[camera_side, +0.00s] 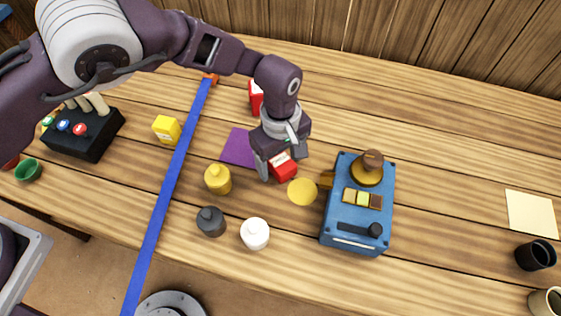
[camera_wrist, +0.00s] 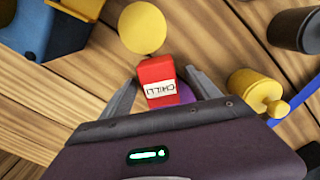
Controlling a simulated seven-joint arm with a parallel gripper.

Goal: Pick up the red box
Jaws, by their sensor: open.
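A red box (camera_side: 284,170) with a white patch stands on the wooden table, partly hidden by my gripper. In the wrist view the red box (camera_wrist: 156,72) shows a white label reading CHILLI. My gripper (camera_side: 282,163) points down over it and is open, with one finger on either side of the box. In the wrist view the fingers of my gripper (camera_wrist: 164,90) flank the box; I cannot tell whether they touch it. A second red box (camera_side: 256,97) stands farther back, partly hidden behind my arm.
A yellow disc (camera_side: 302,192) and a blue machine (camera_side: 345,228) are to the right. A yellow jar (camera_side: 217,180), a black jar (camera_side: 211,222) and a white jar (camera_side: 255,235) stand in front. A purple square (camera_side: 237,149) lies left of the box, with a blue strip (camera_side: 168,192) beyond.

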